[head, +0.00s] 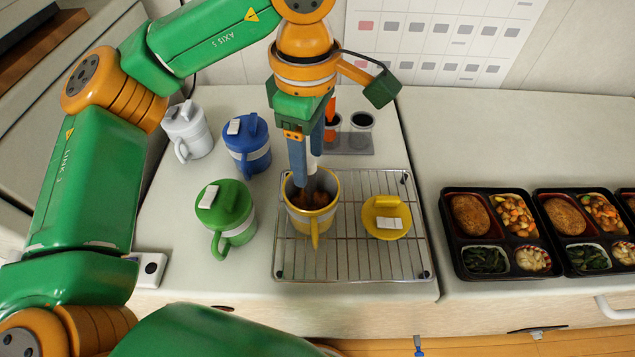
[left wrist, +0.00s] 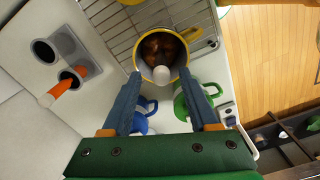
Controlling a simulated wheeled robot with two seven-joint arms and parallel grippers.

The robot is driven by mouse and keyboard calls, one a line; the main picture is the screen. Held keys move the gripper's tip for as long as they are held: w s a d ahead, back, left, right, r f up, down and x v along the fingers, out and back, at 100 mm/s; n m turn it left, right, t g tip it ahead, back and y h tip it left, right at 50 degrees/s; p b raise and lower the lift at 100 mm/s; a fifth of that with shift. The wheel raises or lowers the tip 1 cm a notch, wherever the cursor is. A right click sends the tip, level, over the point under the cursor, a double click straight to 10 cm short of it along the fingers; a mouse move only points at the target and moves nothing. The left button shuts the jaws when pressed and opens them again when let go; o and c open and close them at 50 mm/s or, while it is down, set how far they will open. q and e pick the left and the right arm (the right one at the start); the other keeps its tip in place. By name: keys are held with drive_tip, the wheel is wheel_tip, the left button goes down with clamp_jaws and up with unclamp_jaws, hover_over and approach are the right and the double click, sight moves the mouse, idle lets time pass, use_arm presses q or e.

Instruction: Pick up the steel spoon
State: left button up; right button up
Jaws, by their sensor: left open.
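A yellow mug (head: 296,212) with brown contents stands upright on the wire rack. A pale upright piece with a rounded white end (left wrist: 161,74) shows at the mug in the left wrist view. It may be the steel spoon's handle; its lower part is hidden, so I cannot tell for sure. My left gripper (head: 307,170) points down over the mug, with its blue fingers open. In the left wrist view, the gripper (left wrist: 161,80) has one finger on either side of the pale end, with gaps between. My right gripper is not in view.
A yellow lid (head: 386,218) lies on the wire rack (head: 345,263). Green (head: 227,212), blue (head: 247,145) and white (head: 188,132) lidded mugs stand left. Behind is a grey holder (head: 352,144) with an orange-handled item (head: 330,127). Bento trays (head: 497,274) lie right.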

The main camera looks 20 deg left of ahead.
sight(310, 175)
use_arm(q)
drive_tip(key=f+p, duration=0.1)
drive_tip(key=f, duration=0.3)
drive_tip(key=shift+s, duration=0.2)
drive_tip(key=shift+w+f, duration=0.15)
drive_tip(key=shift+f, duration=0.1)
clamp_jaws()
drive_tip(key=shift+r, duration=0.1)
